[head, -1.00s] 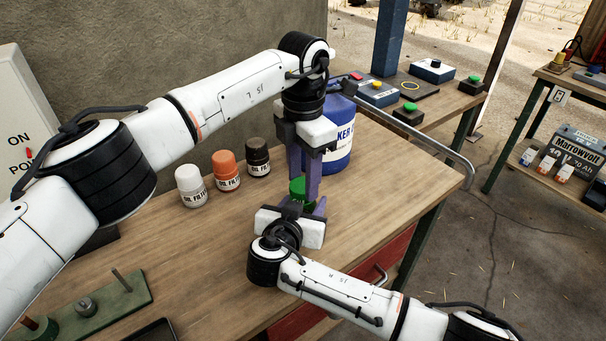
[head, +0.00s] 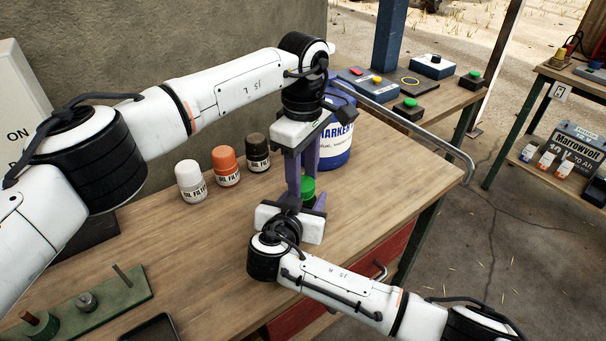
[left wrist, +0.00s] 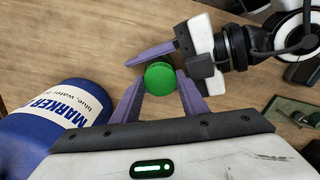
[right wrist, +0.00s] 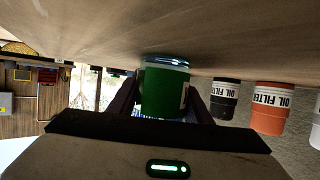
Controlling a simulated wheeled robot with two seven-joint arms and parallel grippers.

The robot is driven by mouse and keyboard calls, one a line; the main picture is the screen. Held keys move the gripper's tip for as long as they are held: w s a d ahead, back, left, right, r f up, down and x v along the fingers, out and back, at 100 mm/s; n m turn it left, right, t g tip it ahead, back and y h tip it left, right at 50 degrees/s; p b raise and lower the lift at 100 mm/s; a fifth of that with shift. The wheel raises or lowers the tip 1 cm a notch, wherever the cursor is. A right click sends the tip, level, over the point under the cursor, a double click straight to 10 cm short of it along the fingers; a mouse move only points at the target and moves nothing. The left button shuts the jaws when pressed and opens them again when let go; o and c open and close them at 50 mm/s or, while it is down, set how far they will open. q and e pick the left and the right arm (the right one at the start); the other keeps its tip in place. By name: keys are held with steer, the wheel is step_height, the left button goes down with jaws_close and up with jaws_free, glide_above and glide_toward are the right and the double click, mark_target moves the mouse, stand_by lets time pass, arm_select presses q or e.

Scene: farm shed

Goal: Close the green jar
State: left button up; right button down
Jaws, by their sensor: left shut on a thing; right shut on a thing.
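The green jar (right wrist: 165,88) stands upright on the wooden workbench; the right wrist view shows it upside down, with a pale label edge. My right gripper (right wrist: 164,104) is shut around its body from the near side. The round green lid (left wrist: 159,78) is on top, between the purple fingers of my left gripper (left wrist: 160,84), which points down from above and is shut on it. In the head view, the lid (head: 308,186) is partly hidden by my left fingers. The pictures do not show how tightly the lid sits.
A blue marker drum (head: 337,140) stands close behind the jar. White (head: 190,180), orange (head: 226,167) and black (head: 257,153) oil filters stand to the left. A green fixture with pegs (head: 85,303) lies at front left. The bench between is clear.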

arm_select(q)
steer(key=m, duration=0.4)
steer(key=shift+m, duration=0.3)
steer(key=m, duration=0.4)
steer(key=shift+m, duration=0.3)
steer(key=m, duration=0.7)
steer(key=shift+a, duration=0.1)
steer(key=o, duration=1)
steer(key=shift+r, duration=0.1)
